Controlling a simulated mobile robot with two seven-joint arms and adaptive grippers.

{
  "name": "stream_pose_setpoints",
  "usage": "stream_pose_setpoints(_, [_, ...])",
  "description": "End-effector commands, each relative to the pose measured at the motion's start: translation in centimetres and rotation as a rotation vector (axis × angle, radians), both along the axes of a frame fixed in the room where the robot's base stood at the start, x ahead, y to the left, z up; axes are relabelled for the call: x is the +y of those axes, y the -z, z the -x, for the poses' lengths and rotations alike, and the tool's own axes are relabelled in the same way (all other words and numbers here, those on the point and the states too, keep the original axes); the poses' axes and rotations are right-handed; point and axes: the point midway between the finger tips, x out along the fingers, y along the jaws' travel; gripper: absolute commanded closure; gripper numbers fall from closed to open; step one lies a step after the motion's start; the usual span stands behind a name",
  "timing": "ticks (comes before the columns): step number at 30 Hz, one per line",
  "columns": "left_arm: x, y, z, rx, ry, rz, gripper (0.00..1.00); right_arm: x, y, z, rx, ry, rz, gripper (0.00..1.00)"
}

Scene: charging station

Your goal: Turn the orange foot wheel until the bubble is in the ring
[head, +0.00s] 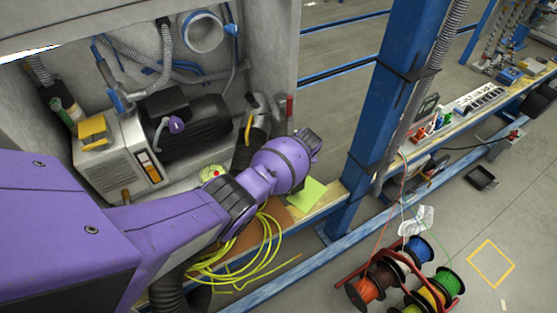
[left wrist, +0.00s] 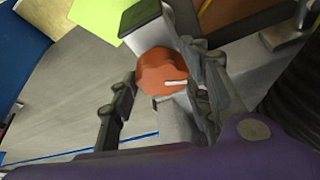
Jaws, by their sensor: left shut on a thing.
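The orange foot wheel (left wrist: 163,72) shows in the left wrist view between the two dark fingers of my left gripper (left wrist: 158,78). The fingers are shut on it, one on each side, and a pale mark shows on its rim. In the head view my purple left arm reaches across the front of the pump and hides the wheel and the gripper. A small round yellow-green level (head: 212,173) with a red spot shows just above the arm. Its bubble and ring are too small to make out. My right gripper is in neither view.
The pump (head: 122,157) with its black motor (head: 190,122) stands in the grey cabinet behind my arm. A black corrugated hose (head: 246,150) runs close to the arm. A blue post (head: 388,105) and cable reels (head: 405,275) stand to the right.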

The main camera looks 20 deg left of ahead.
Motion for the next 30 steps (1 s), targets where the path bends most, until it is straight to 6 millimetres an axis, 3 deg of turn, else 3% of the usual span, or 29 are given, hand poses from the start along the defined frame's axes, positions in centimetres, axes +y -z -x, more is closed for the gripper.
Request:
stream_pose_setpoints(1, [-0.7,0.5,0.1,0.006,-0.040,0.007,0.82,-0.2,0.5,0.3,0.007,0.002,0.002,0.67])
stream_pose_setpoints(11, [-0.8,0.7,-0.2,0.007,-0.354,0.008,0.82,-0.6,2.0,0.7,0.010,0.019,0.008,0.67])
stream_pose_setpoints(30, [-0.7,0.4,-0.9,0.004,-0.877,0.007,0.82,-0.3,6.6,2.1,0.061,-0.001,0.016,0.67])
